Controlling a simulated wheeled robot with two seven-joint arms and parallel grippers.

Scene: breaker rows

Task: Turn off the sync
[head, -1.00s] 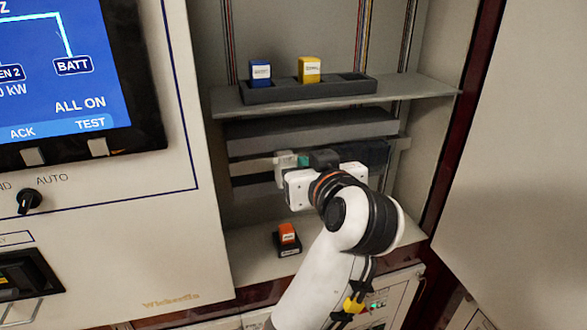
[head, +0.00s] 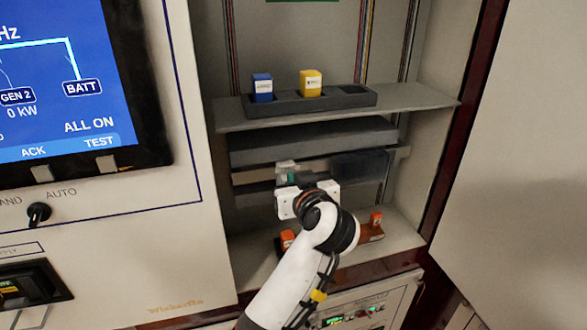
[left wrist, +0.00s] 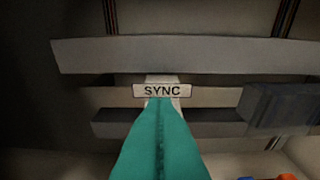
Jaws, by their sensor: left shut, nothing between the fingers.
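The sync breaker is a small pale module (head: 286,166) on the middle rail inside the open cabinet. In the left wrist view its label reads SYNC (left wrist: 162,91). My left gripper (head: 290,178) is shut and empty, directly in front of the breaker. In the left wrist view its teal fingers (left wrist: 160,125) reach up to just below the label and cover the breaker's lower front. The lever's position is hidden, and I cannot tell whether the fingertips touch it. My right gripper is not in view.
A shelf (head: 420,96) above holds a dark tray (head: 350,97) with a blue block (head: 262,88) and a yellow block (head: 311,83). Orange blocks stand on the cabinet floor, left (head: 287,239) and right (head: 376,218) of my arm. A dark module (head: 360,166) sits right of the breaker.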

